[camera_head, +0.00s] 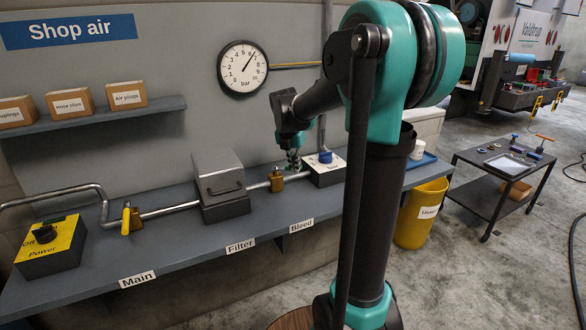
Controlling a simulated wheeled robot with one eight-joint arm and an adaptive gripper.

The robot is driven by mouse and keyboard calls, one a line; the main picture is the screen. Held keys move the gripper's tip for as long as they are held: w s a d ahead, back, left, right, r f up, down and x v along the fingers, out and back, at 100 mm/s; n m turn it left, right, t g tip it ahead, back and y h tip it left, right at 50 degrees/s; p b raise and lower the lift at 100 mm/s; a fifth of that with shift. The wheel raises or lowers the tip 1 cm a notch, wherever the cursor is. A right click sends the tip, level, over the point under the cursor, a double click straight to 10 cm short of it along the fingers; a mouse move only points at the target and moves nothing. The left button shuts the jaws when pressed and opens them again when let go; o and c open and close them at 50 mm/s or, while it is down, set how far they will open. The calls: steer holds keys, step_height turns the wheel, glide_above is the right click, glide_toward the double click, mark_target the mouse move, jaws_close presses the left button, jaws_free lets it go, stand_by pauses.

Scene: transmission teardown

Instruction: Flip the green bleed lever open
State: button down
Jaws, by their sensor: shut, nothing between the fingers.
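The bleed valve (277,181) is a brass-coloured body on the pipe, between the grey filter box and a white-topped box, behind the "Bleed" label (301,225). My gripper (293,168) points down just right of and above this valve, with its fingers shut and empty. Small green patches show around the fingers, but I cannot tell the green lever from the gripper there, nor its angle. Whether the fingers touch the lever is too small to tell.
The grey filter box (220,186) with a handle stands left of the valve. A white-topped box with a blue knob (325,156) is close on the right. The main valve has a yellow lever (126,218). A pressure gauge (242,67) hangs on the wall behind.

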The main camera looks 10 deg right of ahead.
steer(key=shift+w+d, duration=0.35)
steer(key=shift+w, duration=0.45)
steer(key=shift+w+d, duration=0.3)
steer(key=shift+w, duration=0.5)
